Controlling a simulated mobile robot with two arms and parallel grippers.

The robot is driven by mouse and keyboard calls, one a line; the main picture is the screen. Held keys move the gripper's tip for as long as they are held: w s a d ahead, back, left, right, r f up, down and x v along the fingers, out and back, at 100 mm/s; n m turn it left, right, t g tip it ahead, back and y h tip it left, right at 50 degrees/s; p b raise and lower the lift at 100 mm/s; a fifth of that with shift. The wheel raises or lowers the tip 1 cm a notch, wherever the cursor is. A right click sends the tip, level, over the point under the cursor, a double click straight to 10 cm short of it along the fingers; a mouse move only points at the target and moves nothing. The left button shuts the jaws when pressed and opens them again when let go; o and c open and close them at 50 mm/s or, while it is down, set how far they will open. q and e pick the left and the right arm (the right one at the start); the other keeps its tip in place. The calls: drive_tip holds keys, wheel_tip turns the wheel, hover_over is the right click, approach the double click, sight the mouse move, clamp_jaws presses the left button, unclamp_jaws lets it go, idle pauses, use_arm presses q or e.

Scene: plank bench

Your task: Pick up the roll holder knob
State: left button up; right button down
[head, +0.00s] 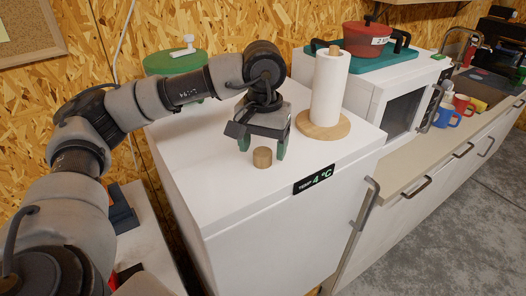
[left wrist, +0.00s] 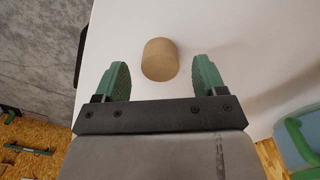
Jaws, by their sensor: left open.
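The roll holder knob (head: 262,158), a small light-brown cylinder, stands on the white fridge top near its front edge. My left gripper (head: 262,148) is open above and just behind it, with green fingers pointing down. In the left wrist view the knob (left wrist: 159,54) shows between and slightly beyond the fingertips of the gripper (left wrist: 161,70), with a gap on each side. Nothing is held. The roll holder has a round wooden base (head: 339,128), a white paper roll (head: 328,90) and a wooden post end on top. My right gripper is not in view.
The paper roll stands close to the right of my gripper. A green round object (head: 172,64) sits behind my left arm. A white microwave (head: 400,95) with a red pot (head: 366,38) on a teal tray is at the right. The front of the fridge top (head: 215,195) is clear.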

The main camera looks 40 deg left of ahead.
use_arm(q)
drive_tip(key=shift+f, duration=1.05)
drive_tip(key=shift+a, duration=0.1)
drive_tip(key=shift+c, duration=1.3)
drive_tip(key=c, duration=0.7)
drive_tip(key=shift+c, duration=0.2)
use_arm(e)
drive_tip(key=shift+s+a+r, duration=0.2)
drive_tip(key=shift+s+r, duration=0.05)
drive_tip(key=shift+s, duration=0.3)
use_arm(q)
drive_tip(key=shift+r, duration=0.2)
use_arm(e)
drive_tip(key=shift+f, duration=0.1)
